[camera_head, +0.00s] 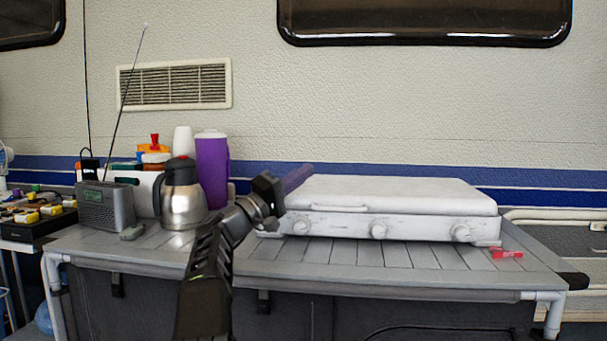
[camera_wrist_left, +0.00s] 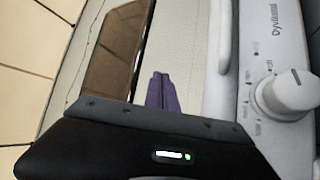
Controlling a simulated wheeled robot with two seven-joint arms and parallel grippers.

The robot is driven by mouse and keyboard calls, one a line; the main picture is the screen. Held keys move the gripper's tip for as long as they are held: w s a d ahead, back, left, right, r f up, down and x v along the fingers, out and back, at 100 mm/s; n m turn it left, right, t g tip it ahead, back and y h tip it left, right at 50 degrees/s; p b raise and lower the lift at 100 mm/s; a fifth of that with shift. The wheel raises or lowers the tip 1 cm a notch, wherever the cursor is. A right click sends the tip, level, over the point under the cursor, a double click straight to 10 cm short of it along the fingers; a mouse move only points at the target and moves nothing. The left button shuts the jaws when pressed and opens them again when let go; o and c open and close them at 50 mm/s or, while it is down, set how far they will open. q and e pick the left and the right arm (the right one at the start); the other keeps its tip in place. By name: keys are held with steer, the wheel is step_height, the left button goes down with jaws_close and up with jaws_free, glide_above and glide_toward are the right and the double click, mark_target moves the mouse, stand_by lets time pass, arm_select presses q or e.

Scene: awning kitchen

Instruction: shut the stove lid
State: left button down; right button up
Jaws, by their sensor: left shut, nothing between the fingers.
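The white stove (camera_head: 400,228) stands on the slatted table. Its white lid (camera_head: 400,193) lies flat over the top, with no clear gap along its front edge. A handle bar (camera_head: 339,208) runs along the front left. My left gripper (camera_head: 298,178) is at the lid's left end, fingers together and empty; whether it touches the lid I cannot tell. In the left wrist view, the shut purple-grey fingers (camera_wrist_left: 161,90) show with the stove's front panel and a knob (camera_wrist_left: 288,95) to the right. My right gripper is not in view.
A steel jug (camera_head: 181,197), a purple cup (camera_head: 212,170) and a radio (camera_head: 105,205) stand left of my left arm. A red item (camera_head: 506,254) lies right of the stove. The table's front strip (camera_head: 400,268) is clear. The caravan wall is behind.

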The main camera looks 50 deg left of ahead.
arm_select(q)
steer(key=s+a+f+b, duration=0.1)
steer(key=s+b, duration=0.3)
steer(key=s, duration=1.2)
steer(key=shift+s+a+f, duration=0.15)
steer(key=shift+s+f, duration=0.05)
steer(key=shift+f, duration=0.45)
steer(key=shift+r, duration=0.1)
